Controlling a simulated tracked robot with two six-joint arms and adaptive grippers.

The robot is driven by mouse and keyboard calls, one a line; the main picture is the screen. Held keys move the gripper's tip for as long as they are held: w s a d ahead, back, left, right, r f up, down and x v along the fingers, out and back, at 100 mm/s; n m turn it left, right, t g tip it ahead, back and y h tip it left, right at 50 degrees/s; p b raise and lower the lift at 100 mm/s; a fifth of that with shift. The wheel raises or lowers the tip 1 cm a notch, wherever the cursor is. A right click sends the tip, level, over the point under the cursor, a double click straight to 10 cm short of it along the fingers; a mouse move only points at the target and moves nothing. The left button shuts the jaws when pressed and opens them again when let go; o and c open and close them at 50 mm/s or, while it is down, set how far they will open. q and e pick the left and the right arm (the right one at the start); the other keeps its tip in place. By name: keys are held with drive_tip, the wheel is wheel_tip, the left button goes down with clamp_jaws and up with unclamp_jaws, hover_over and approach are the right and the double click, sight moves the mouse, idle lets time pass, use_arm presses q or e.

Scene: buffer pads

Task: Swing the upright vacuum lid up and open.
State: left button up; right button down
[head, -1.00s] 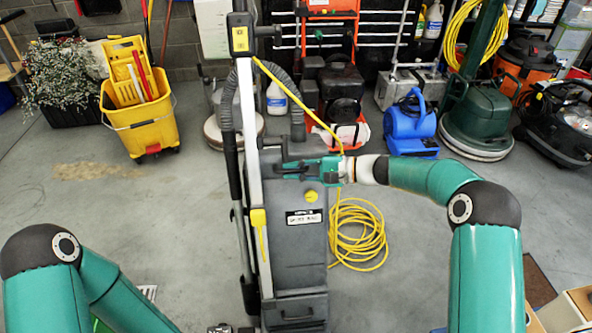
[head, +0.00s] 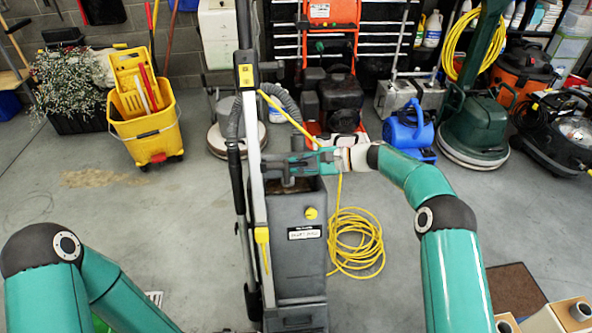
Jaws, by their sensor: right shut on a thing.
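The upright vacuum (head: 298,258) stands in the middle of the head view, a grey body with a yellow knob and a tall handle on its left. Its grey lid (head: 276,171) is tilted up at the back of the body's top, and a dark opening shows below it. My right gripper (head: 300,163) reaches in from the right and is shut on the lid near its upper edge. It partly hides the lid. My left arm is bent at the lower left, and its gripper is out of the picture.
A coiled yellow cord (head: 356,240) lies on the floor right of the vacuum. A blue blower (head: 408,132), a green floor machine (head: 474,125) and a yellow mop bucket (head: 149,130) stand behind. Open floor lies to the left. Boxes (head: 556,318) sit at lower right.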

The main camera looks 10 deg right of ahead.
drive_tip(key=shift+w+r+p, duration=0.35)
drive_tip(key=shift+w+r, duration=0.15)
drive_tip(key=shift+w, duration=0.2)
drive_tip(key=shift+w+r+p, duration=0.35)
drive_tip(key=shift+w+r, duration=0.15)
drive_tip(key=shift+w, duration=0.2)
drive_tip(key=c, duration=1.2)
unclamp_jaws()
drive_tip(key=v, duration=1.2)
drive_tip(key=shift+f, duration=0.15)
